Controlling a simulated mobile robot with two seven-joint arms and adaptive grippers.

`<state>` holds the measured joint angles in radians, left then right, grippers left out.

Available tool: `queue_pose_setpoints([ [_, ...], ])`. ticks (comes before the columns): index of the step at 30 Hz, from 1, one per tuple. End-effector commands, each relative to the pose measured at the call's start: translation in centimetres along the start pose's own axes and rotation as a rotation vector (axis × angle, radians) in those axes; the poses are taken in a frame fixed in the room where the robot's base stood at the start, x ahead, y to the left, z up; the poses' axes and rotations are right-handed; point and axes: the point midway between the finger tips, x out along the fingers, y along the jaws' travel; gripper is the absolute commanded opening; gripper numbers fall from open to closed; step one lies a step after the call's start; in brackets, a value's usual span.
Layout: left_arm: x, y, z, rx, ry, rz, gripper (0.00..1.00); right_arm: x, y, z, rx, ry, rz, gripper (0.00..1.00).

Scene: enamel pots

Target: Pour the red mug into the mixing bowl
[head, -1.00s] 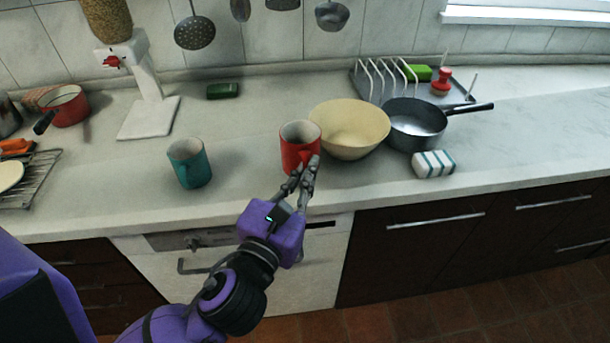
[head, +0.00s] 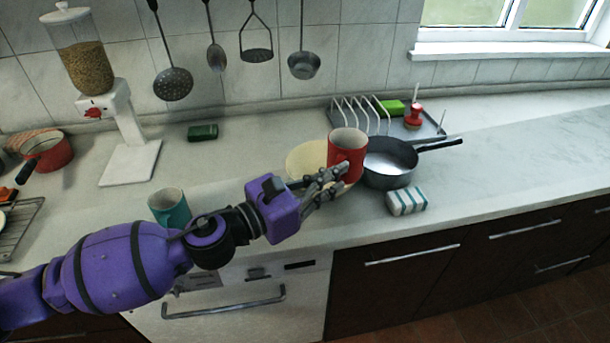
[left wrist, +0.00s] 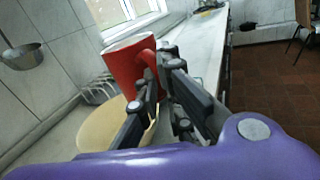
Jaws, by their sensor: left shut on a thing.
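The red mug (head: 345,158) is upright and raised in front of the mixing bowl in the head view. My left gripper (head: 330,184) is shut on it at the handle side; the grip also shows in the left wrist view (left wrist: 155,85), with the red mug (left wrist: 128,66) between the fingers and the window. The cream mixing bowl (head: 305,160) stands on the counter, partly hidden by the mug and gripper. In the left wrist view the bowl (left wrist: 98,130) is below the mug. The mug's contents cannot be made out. My right gripper is not in view.
A dark saucepan (head: 390,170) stands just right of the bowl, with a striped sponge (head: 407,201) in front. A teal mug (head: 170,207) is behind my left arm. A dish rack (head: 360,115) stands behind. Utensils (head: 172,84) hang on the wall.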

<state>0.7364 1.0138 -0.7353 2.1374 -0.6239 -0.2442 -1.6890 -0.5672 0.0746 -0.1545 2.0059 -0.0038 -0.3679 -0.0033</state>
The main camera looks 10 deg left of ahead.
Motion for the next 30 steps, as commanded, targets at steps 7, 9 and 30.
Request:
queue_pose_setpoints([
  [7, 0.2, -1.6, -2.3, -0.008, -0.02, -0.16, 0.0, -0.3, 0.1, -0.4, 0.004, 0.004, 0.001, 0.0],
  [9, 0.1, -1.8, -2.8, -0.008, -0.023, -0.187, 0.0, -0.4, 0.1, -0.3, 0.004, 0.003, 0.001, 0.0],
  [30, -0.3, -2.2, -3.6, -0.002, -0.026, -0.24, 0.0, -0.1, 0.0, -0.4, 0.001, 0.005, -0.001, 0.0],
])
